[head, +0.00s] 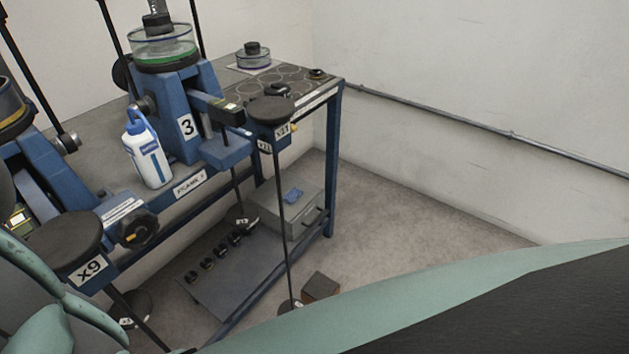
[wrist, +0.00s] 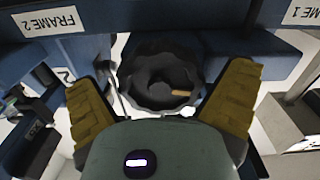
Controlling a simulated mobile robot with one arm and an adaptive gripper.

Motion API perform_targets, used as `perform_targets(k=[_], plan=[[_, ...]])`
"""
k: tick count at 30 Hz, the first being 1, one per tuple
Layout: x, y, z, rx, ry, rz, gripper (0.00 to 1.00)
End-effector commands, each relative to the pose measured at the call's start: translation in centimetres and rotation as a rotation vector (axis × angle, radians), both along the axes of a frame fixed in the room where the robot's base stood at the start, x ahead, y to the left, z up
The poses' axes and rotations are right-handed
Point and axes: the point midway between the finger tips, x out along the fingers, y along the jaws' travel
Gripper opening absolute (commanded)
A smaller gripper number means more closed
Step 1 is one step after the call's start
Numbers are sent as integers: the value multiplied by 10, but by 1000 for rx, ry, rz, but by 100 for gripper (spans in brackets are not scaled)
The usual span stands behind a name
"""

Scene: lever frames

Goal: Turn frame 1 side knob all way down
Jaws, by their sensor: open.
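In the wrist view my gripper (wrist: 160,78) is open, with a yellow ribbed finger on each side of a black scalloped side knob (wrist: 156,66). Gaps show between the fingers and the knob, so I see no grip on it. A tan pointer mark on the knob points to the right in that view. A FRAME 1 label (wrist: 302,13) is at the upper right and a FRAME 2 label (wrist: 50,20) at the upper left. I cannot tell for certain which frame this knob belongs to. My gripper is not visible in the head view.
In the head view the blue bench carries frame 3 (head: 187,125), a white and blue bottle (head: 147,150) and another black side knob (head: 135,228). A round pad marked X9 (head: 64,238) juts forward. A grey box (head: 290,205) sits below. The floor at right is clear.

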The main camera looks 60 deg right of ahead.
Motion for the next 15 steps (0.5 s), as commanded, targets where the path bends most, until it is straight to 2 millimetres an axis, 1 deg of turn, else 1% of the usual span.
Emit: perform_targets(k=[7, 15], plan=[[-3, 1, 1, 0, 1, 4, 100], [-33, 3, 2, 0, 7, 8, 100]])
